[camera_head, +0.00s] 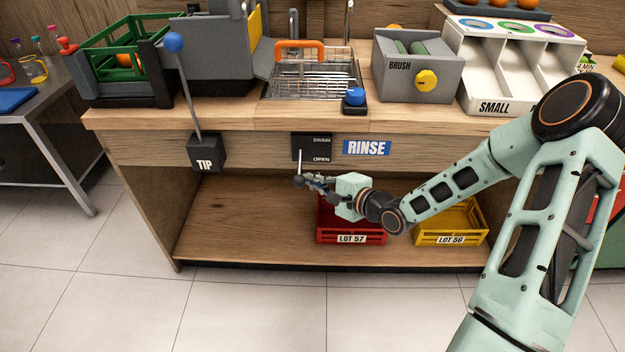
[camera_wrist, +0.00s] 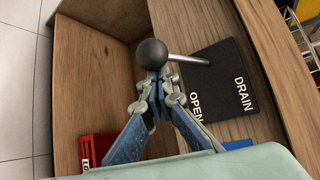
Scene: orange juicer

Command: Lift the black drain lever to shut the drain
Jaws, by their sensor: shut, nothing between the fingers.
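The drain lever shows in the wrist view as a round black knob (camera_wrist: 151,54) on a pale metal rod (camera_wrist: 188,60). The rod comes out of a black plate (camera_wrist: 232,75) marked DRAIN and OPEN. In the head view the plate (camera_head: 312,142) is on the counter front, and the rod (camera_head: 299,163) points down toward the OPEN mark. My gripper (camera_head: 304,182) is at the knob's level there. In the wrist view my gripper (camera_wrist: 153,103) is shut and empty, its tips close to the knob. I cannot tell whether they touch it.
A red LOT 57 crate (camera_head: 350,230) and a yellow LOT 56 crate (camera_head: 450,226) stand on the lower shelf (camera_head: 235,230). A TIP box (camera_head: 205,153) with a blue-knobbed lever is to the left. The RINSE sign (camera_head: 367,148) is right of the plate.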

